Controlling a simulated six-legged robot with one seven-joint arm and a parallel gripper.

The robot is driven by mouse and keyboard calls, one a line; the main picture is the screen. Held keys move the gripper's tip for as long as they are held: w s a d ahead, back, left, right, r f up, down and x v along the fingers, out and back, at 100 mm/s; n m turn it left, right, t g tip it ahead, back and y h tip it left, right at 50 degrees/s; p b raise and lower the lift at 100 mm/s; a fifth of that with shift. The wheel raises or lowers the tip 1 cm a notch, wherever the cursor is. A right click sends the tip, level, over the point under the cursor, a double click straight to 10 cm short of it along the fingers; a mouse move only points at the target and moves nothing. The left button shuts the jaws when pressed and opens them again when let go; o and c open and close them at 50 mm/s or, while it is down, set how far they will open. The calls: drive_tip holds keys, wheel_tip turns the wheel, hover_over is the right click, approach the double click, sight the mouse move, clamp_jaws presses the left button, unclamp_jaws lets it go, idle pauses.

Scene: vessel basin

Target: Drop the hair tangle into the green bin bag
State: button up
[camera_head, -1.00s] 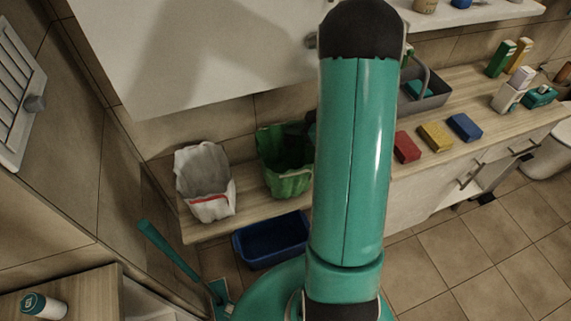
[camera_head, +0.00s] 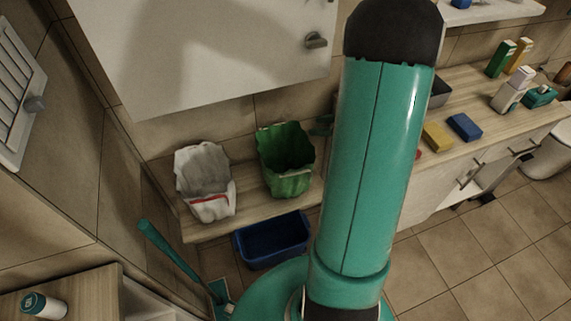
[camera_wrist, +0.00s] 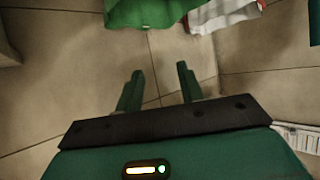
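The green bin bag (camera_head: 286,170) stands open on the wooden counter, beside the white bag. It also shows at the top edge of the wrist view (camera_wrist: 150,10). My gripper (camera_wrist: 160,85) is open, with its two green fingers apart and nothing visible between them. In the head view a small dark green part of it shows just right of the green bag, mostly hidden behind my arm. I cannot make out the hair tangle in any view; the bottom of the green bag is too dark to tell what lies there.
A white bag with a red stripe (camera_head: 207,183) stands left of the green one. A blue tub (camera_head: 272,240) sits below the counter edge. A white cabinet (camera_head: 200,50) hangs above. Yellow (camera_head: 437,137) and blue (camera_head: 465,127) sponges lie on the counter at right.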

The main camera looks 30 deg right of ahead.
drive_tip(key=v, duration=0.4)
drive_tip(key=shift+s+d+r, duration=0.1)
drive_tip(key=shift+s+r, duration=0.05)
idle(0.4)
